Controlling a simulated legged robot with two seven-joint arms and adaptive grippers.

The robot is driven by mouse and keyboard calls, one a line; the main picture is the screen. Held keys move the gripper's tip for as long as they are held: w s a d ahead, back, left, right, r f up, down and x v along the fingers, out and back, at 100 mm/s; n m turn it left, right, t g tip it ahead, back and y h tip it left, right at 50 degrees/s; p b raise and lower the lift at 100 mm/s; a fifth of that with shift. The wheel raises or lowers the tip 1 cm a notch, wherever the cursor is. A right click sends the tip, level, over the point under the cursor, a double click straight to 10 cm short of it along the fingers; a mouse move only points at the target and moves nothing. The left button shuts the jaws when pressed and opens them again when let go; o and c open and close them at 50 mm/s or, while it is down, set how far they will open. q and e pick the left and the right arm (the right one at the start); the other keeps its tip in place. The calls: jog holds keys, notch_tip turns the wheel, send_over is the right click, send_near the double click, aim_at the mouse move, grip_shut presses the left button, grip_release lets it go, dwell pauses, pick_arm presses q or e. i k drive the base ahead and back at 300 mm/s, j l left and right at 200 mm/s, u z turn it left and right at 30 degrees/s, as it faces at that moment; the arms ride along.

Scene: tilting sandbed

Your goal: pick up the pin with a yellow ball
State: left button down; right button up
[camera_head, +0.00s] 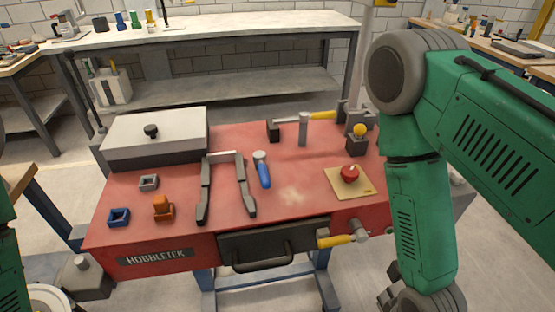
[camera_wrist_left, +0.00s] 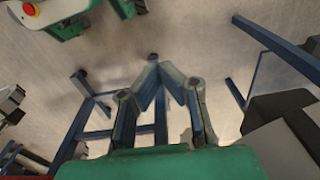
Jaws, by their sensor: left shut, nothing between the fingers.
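The pin with a yellow ball (camera_head: 359,131) stands upright in a small dark block (camera_head: 355,146) at the back right of the red table. Only the ball on top shows clearly; its shaft is not clearly visible. My left gripper (camera_wrist_left: 160,68) shows in the left wrist view. Its fingertips meet with nothing between them, above bare floor and blue frame bars, away from the pin. In the head view only a sliver of my left arm shows at the left edge.
The red table (camera_head: 290,212) carries a grey-lidded box (camera_head: 155,135), a blue-handled tool (camera_head: 262,170), a hammer (camera_head: 304,117), and a red knob on a tan plate (camera_head: 349,177). A yellow-handled vise (camera_head: 342,239) juts from the front. The tabletop's front middle is clear.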

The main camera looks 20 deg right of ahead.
aim_at(360, 130)
jog(key=l+z, duration=0.15)
jog(key=l, duration=1.55)
jog(key=i, duration=0.05)
